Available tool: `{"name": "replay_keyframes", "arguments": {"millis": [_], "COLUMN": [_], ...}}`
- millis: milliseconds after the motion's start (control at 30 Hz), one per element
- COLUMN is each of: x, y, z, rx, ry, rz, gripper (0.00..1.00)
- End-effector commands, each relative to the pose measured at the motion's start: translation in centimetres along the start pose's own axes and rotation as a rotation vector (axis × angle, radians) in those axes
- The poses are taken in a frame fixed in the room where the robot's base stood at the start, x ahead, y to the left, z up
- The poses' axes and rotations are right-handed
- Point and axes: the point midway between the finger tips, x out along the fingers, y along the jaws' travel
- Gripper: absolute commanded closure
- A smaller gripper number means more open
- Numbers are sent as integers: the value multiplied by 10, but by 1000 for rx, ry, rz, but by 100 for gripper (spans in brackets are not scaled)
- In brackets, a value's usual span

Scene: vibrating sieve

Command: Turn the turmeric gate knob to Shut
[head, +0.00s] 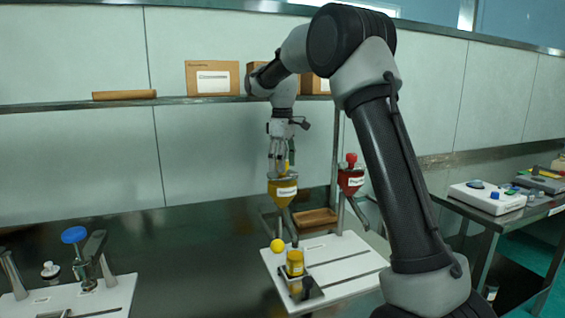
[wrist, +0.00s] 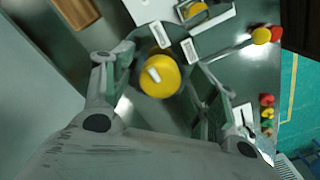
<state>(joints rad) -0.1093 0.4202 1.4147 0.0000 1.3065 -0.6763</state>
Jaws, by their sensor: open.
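The turmeric hopper (head: 283,193) is a yellow funnel with a white label, in the middle of the head view. A yellow round knob (head: 287,167) shows above it, partly hidden by my gripper (head: 280,163). In the wrist view the yellow knob (wrist: 160,82) has a short white bar on its top and lies between the fingers of my gripper (wrist: 163,72). My gripper is open, pointing down from above, with a finger to each side of the knob. I cannot tell whether either finger touches it. No Shut marking is readable.
A red hopper (head: 351,182) with a red knob stands close on the right. A yellow jar (head: 295,263) and a yellow ball (head: 277,245) are below in front, near a white board (head: 345,265). A brown tray (head: 316,221) lies behind. A shelf (head: 60,106) with boxes runs behind my arm.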

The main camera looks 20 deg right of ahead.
Motion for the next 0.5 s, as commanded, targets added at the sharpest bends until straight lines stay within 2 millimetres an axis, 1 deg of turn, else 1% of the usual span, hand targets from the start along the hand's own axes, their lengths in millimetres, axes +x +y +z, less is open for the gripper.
{"name": "replay_keyframes", "arguments": {"millis": [33, 167, 200, 267, 300, 500], "x": [0, 0, 0, 0, 0, 0], "y": [0, 0, 0, 0, 0, 0], "z": [0, 0, 0, 0, 0, 0], "rx": [0, 0, 0, 0, 0, 8], "ry": [0, 0, 0, 0, 0, 0], "rz": [0, 0, 0, 0, 0, 0], "gripper": [44, 67, 74, 85, 88, 88]}}
